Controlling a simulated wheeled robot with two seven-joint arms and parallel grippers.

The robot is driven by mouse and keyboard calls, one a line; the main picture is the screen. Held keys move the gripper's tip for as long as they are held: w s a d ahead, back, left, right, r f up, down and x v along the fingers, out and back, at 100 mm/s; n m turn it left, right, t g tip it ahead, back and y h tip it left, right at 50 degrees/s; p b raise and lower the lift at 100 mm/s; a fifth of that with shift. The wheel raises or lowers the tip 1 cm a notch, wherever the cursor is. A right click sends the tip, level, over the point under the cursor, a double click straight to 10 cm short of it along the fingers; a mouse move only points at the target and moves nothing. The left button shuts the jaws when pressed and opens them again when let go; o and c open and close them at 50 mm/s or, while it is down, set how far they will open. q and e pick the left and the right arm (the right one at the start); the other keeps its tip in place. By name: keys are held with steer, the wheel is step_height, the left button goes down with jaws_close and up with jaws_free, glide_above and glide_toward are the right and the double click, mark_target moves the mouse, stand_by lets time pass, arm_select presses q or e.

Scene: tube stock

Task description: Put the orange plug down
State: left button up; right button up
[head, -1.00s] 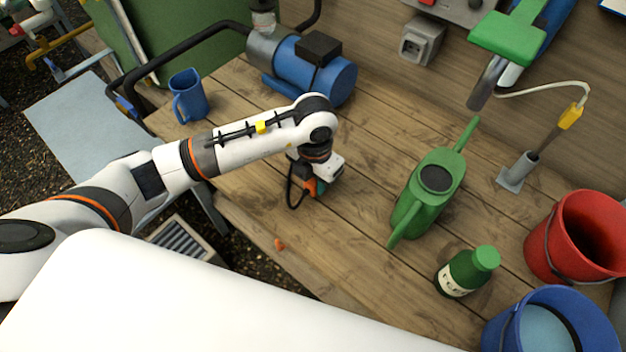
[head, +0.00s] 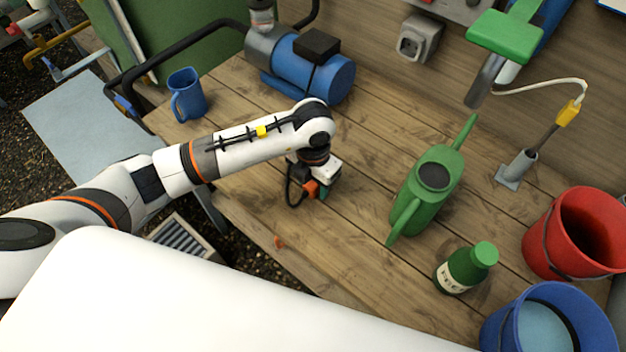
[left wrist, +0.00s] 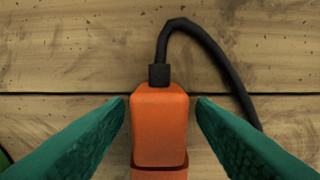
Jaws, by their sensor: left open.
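The orange plug (left wrist: 160,125) shows in the left wrist view over the wooden boards, with a black cable (left wrist: 205,45) curving from its far end. My left gripper (left wrist: 163,105) is open, its green fingers on either side of the plug with narrow gaps. In the head view the plug (head: 311,188) shows partly beside my left gripper (head: 322,190), low over the table. The gripper hides part of it, and I cannot tell whether it rests fully on the wood. My right gripper is not in view.
The wooden table (head: 370,130) is clear around the gripper. A green watering can (head: 407,205) and a green bottle (head: 465,270) stand to the right, red (head: 540,235) and blue (head: 500,325) buckets beyond. A blue pump (head: 300,65) and blue mug (head: 190,95) stand behind.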

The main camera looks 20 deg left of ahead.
arm_select(q)
step_height(320, 180, up, 12)
steer(key=b, duration=0.1)
stand_by(0.6)
